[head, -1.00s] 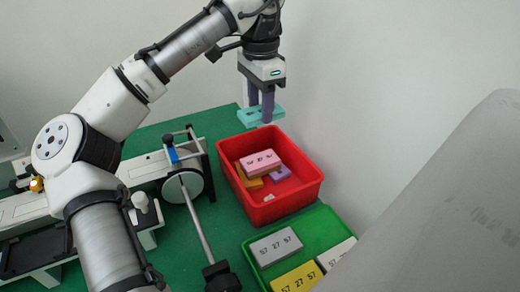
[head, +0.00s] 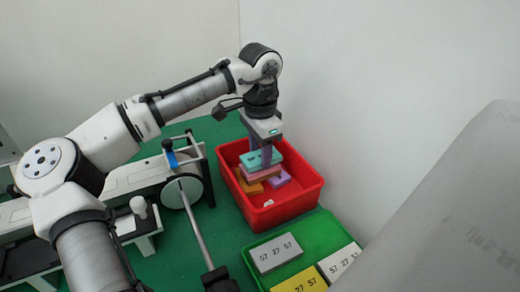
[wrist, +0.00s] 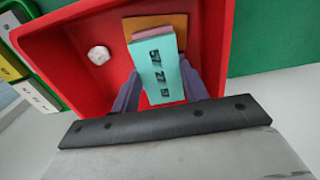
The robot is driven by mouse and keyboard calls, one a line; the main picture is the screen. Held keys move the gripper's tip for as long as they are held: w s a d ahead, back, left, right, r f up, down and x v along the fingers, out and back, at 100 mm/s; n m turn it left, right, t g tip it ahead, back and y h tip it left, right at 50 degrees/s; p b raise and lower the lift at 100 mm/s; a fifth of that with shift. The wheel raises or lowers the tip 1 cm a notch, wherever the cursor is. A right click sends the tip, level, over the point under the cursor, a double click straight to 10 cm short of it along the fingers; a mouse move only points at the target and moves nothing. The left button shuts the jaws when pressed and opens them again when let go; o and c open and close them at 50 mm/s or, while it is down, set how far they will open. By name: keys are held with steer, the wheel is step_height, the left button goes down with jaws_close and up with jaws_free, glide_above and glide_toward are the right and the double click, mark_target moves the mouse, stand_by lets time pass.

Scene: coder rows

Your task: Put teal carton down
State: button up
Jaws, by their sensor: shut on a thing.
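The teal carton (head: 263,159) is held between the purple fingers of my gripper (head: 262,156), over the red bin (head: 285,214). In the wrist view the teal carton (wrist: 160,72) shows dark printed digits, with a finger on each side of it. A pink carton (head: 262,173) lies right under it in the bin; I cannot tell whether the two touch. In the wrist view, only an edge of the pink carton (wrist: 151,34) shows. An orange carton (head: 250,186) and a purple carton (head: 279,178) lie lower in the bin.
A small white piece (head: 268,203) lies on the bin floor. A green tray (head: 317,234) with grey, yellow and white cartons stands in front. A machine with a roller (head: 182,192) stands left of the bin. A wall rises close behind and to the right.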

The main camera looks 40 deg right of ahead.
mark_target(260, 157)
steer(key=shift+f, duration=0.1)
steer(key=shift+f, duration=0.4)
steer(key=o, duration=0.7)
step_height(260, 157, up, 13)
steer(key=shift+p, duration=0.35)
